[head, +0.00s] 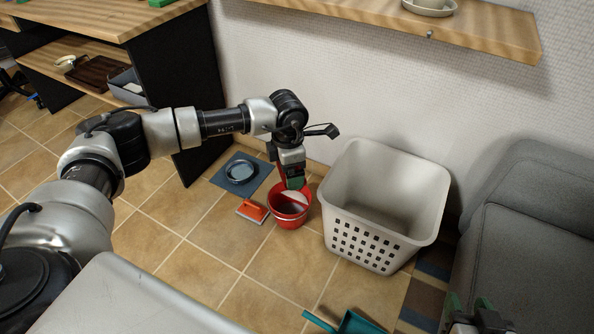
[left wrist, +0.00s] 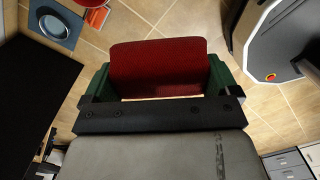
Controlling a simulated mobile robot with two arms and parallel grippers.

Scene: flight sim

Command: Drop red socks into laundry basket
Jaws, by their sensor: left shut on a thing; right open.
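My left gripper (head: 292,180) points down in the head view, left of the laundry basket (head: 352,232), and lines up with a red bucket in the picture. In the left wrist view its green fingers are shut on a red cloth (left wrist: 158,66), which looks like the red socks. In the head view I cannot tell this cloth apart from the bucket. The basket is white-grey, open at the top, with square holes in its front. The part of its inside that shows looks empty. My right gripper (head: 481,318) is open at the bottom edge, partly cut off.
A grey sofa (head: 520,255) is right of the basket. A teal dustpan (head: 358,324) lies in front. A wooden shelf (head: 490,32) overhangs above.

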